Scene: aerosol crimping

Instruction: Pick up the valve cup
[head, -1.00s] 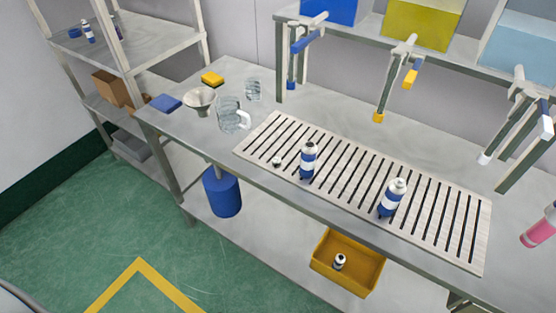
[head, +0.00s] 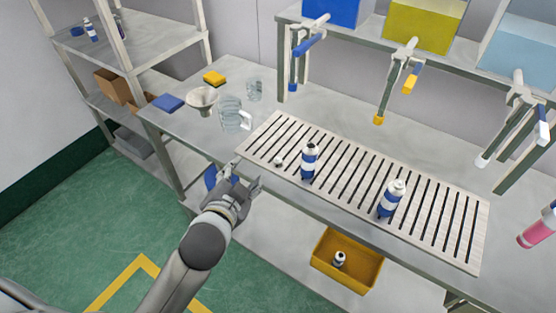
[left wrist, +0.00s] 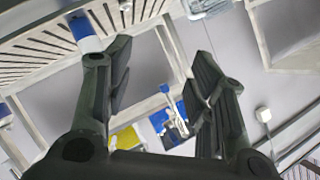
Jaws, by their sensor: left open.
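The valve cup (head: 278,161) looks like a small pale piece on the slatted rack (head: 455,230), to the left of an open-topped blue and white can (head: 309,161). My left gripper (head: 246,176) is open and empty at the front edge of the bench, left of the valve cup and apart from it. In the left wrist view its two dark fingers (left wrist: 163,75) stand wide apart with nothing between them. My right gripper is not in view.
A second can (head: 391,199) stands upright on the rack. A glass jug (head: 234,115), a funnel (head: 202,101) and blue and yellow sponges are at the bench's left. Taps hang below the rear shelf. A yellow bin (head: 347,263) sits below.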

